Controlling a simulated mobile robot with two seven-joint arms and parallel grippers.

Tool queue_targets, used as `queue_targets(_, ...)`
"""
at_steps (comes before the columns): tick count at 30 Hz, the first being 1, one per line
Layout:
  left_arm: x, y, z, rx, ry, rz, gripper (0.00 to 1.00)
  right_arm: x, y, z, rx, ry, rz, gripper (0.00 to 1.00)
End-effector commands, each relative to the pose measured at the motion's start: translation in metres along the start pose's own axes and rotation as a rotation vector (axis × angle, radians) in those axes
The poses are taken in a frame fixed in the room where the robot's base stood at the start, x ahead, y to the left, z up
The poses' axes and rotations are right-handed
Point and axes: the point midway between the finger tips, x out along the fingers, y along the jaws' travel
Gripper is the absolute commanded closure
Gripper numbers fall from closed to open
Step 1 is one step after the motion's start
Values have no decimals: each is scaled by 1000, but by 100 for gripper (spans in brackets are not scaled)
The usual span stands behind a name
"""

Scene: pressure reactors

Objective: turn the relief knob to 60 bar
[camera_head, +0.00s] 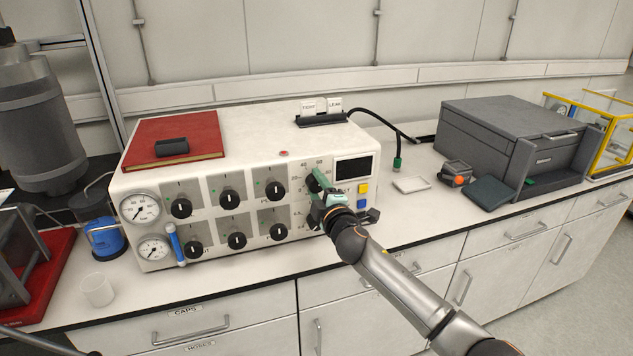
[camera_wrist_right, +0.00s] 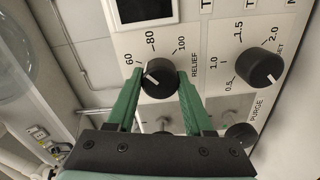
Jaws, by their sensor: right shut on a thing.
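The black relief knob (camera_wrist_right: 160,78) is on the white panel of the pressure console (camera_head: 240,130). Its scale shows 60, 80 and 100 in the right wrist view. The knob's white mark points up and left in that view, roughly toward the 60; I cannot tell whether it is exactly on it. My right gripper (camera_wrist_right: 158,85) is shut on the relief knob, with one green finger on each side. In the head view my right gripper (camera_head: 318,184) covers most of the knob. My left gripper is not visible.
Several other knobs and two gauges (camera_head: 140,208) fill the panel's left. A red book (camera_head: 185,130) lies on top of the console. Right of it is a grey case (camera_head: 505,130).

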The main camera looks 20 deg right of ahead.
Motion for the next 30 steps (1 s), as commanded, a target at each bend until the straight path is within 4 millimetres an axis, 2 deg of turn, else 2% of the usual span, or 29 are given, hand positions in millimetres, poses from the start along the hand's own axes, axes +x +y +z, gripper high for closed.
queue_targets(6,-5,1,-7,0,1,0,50,0,1,0,-174,1,-1,100)
queue_targets(15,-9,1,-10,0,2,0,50,0,0,0,-328,1,0,100)
queue_targets(30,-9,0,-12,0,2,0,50,0,-1,0,-382,2,0,100)
